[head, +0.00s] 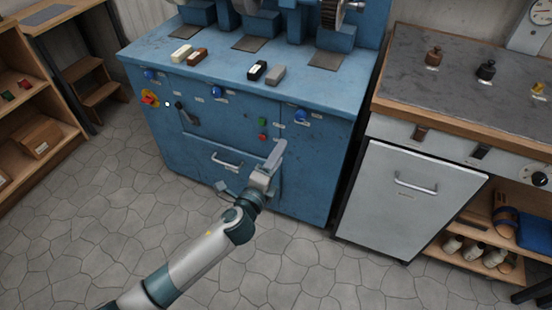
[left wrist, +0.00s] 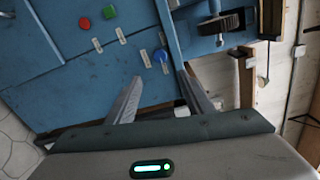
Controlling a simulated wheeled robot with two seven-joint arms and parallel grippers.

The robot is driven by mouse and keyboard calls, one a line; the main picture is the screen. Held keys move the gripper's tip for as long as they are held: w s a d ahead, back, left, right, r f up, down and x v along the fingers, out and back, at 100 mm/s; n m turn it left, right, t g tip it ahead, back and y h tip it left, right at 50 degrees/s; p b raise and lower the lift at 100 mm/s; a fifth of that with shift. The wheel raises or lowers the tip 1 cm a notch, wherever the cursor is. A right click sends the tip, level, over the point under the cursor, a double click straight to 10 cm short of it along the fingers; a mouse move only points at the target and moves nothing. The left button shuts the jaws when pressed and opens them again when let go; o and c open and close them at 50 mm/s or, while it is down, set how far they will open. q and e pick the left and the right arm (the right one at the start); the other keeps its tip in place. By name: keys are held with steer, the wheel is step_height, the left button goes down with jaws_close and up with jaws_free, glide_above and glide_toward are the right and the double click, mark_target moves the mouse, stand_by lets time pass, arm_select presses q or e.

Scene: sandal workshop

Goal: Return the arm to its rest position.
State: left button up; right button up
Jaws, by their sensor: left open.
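My left arm reaches in from the bottom left of the head view. Its gripper (head: 275,158) is in front of the blue machine cabinet (head: 215,130), near the green and red buttons. In the left wrist view the two fingers (left wrist: 160,98) stand apart with nothing between them. The green button (left wrist: 109,12), the red button (left wrist: 85,23) and a blue knob (left wrist: 160,55) show beyond the fingers. I cannot tell whether the gripper touches the cabinet. My right gripper is in neither view.
A workbench (head: 470,60) with a grey door (head: 405,195) and open shelves stands at the right. A wooden shelf unit (head: 25,110) stands at the left. Several small blocks lie on the cabinet top. The tiled floor (head: 90,220) at the lower left is clear.

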arm_select(q)
steer(key=shift+s+a, duration=0.15)
steer(key=shift+s, duration=0.3)
steer(key=s+a+f+n+g+y, duration=0.1)
steer(key=s+a+f+n+g, duration=0.2)
steer(key=f, duration=0.6)
steer(key=s+a+f+n+g+y, duration=0.15)
steer(key=s+f+n, duration=0.25)
steer(key=f, duration=0.5)
steer(key=s+a+f+n+g+y, duration=0.1)
steer(key=s+a+f+n, duration=0.25)
steer(key=f, duration=0.55)
steer(key=s+a+f+n+g, duration=0.2)
steer(key=s+f+n, duration=0.3)
steer(key=s+f, duration=0.5)
steer(key=s+a+f+n+g, duration=0.3)
steer(key=s+f+n, duration=0.3)
steer(key=s+f, duration=0.4)
steer(key=s+g, duration=0.1)
steer(key=s, duration=0.4)
steer(key=shift+a+y, duration=0.3)
steer(key=shift+y, duration=0.05)
